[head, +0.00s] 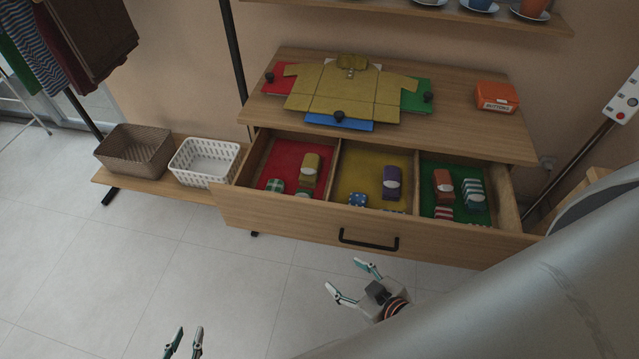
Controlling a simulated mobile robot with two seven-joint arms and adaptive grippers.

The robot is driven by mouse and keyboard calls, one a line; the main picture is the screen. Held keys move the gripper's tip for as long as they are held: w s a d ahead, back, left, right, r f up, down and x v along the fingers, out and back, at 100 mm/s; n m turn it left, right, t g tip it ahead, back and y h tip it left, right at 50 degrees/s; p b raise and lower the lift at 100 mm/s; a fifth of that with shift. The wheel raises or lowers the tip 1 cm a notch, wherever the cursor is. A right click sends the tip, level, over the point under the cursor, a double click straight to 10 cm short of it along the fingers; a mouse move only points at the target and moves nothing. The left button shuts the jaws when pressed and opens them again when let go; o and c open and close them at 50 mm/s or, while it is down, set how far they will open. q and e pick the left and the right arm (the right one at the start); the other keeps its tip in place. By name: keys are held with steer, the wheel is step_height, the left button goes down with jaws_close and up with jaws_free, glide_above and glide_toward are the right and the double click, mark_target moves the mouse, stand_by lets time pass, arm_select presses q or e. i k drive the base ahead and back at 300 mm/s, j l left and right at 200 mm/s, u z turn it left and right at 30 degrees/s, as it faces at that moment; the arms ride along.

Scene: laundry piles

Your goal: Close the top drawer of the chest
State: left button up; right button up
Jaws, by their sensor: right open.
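The wooden chest (470,135) stands against the wall with its top drawer (290,218) pulled well out. The drawer front has a black bar handle (368,245). Inside are three compartments with red, yellow and green bottoms, holding several rolled clothes. My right gripper (350,280) is open and empty, in front of the drawer and just below the handle in the picture, apart from it. My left gripper (187,336) is at the bottom edge, left of the drawer, with a gap between its fingers and nothing between them. Its base is out of frame.
A yellow shirt (350,92) lies on a coloured folding board on the chest top, beside an orange box (497,96). A brown basket (133,152) and a white basket (205,162) sit on a low shelf at left. My large grey arm covers the lower right. Floor at left is clear.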

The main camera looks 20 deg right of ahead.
mark_target(349, 166)
steer(key=l+z, duration=0.1)
steer(key=z, duration=0.3)
steer(key=l+z, duration=0.1)
steer(key=z, duration=0.25)
steer(key=l+z, duration=0.1)
steer(key=z, duration=0.3)
